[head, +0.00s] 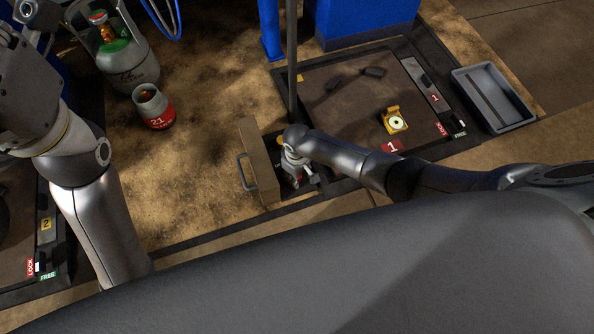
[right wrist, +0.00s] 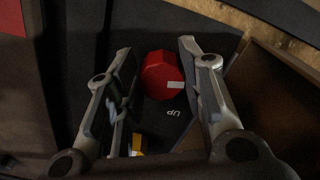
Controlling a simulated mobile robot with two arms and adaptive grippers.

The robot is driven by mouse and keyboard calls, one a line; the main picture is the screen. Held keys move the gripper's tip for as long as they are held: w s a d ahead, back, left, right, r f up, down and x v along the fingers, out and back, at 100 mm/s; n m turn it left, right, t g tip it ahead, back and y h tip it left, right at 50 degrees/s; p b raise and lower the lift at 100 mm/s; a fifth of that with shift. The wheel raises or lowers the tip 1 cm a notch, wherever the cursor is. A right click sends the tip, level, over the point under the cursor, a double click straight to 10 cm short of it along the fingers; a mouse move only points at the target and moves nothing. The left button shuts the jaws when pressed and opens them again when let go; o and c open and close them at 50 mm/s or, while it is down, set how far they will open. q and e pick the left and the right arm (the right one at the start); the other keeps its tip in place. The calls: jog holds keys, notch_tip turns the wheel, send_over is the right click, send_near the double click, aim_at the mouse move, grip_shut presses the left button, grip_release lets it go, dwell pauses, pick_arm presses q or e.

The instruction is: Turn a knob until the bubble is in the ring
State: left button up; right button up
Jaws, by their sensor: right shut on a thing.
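My right gripper (right wrist: 152,72) is shut on a red faceted knob (right wrist: 162,75), with one finger on each side of it. Below the knob is a dark surface marked "UP". In the head view my right gripper (head: 293,172) reaches down beside a brown box with a handle, and its wrist hides the knob. A yellow level (head: 395,121) with a round pale vial lies on the dark scale plate (head: 335,110). The vial has a dark spot near its middle, too small to tell bubble from ring. My left arm shows at the left; its fingers are not visible.
The brown box (head: 262,160) stands close left of my right gripper. A grey tray (head: 494,98) lies at the far right. Gas cylinders (head: 128,62) stand at the upper left. A blue column (head: 360,20) and a thin post rise behind the plate.

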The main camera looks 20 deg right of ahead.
jog(key=shift+w, duration=0.1)
jog(key=o, duration=1)
jog(key=shift+o, duration=0.2)
notch_tip(320, 180, up, 12)
dwell(0.7)
